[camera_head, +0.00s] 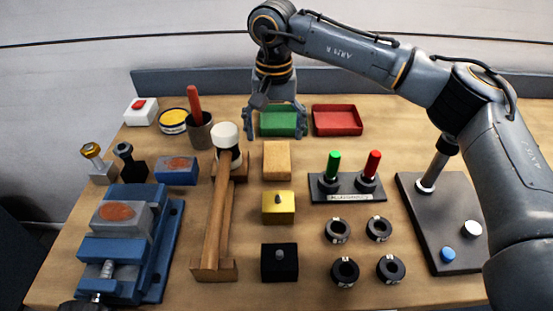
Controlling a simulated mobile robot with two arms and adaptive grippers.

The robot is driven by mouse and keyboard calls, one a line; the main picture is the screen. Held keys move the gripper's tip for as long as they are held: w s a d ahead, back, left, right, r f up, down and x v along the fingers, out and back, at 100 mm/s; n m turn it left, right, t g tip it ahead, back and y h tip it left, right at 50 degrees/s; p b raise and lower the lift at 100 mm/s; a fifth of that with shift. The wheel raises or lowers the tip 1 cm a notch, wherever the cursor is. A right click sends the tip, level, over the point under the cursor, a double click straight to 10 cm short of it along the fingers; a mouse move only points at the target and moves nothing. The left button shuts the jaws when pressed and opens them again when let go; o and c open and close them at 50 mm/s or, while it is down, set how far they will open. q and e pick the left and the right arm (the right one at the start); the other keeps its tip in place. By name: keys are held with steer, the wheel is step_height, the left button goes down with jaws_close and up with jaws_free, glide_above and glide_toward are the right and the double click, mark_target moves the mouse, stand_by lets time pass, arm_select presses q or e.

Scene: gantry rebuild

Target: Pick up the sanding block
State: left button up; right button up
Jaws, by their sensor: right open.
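The sanding block appears to be the plain tan block (277,160), lying on the wooden table in the middle of the head view. My right gripper (275,131) points down just behind the block, in front of the green tray (278,121). Its fingers are spread wide and nothing is between them. The block shows whole and looks clear of the fingers; the exact height of the gripper above the table is hard to tell. My left gripper is not in view.
A mallet (214,210) on a wooden stand lies left of the block. A gold block with a knob (278,207) is in front. A holder with green and red handles (347,188) stands right. A blue vise (125,240) fills the front left. A red tray (338,120) stands behind.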

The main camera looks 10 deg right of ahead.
mark_target(276, 155)
steer(key=shift+f, duration=1.1)
steer(key=f, duration=0.2)
steer(key=f+p, duration=0.1)
steer(key=f, duration=0.1)
steer(key=shift+s+d+f, duration=0.15)
steer(key=shift+d+f, duration=0.05)
steer(key=shift+f, duration=0.25)
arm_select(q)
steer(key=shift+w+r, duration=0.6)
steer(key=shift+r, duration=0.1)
arm_select(e)
steer(key=c, duration=1.2)
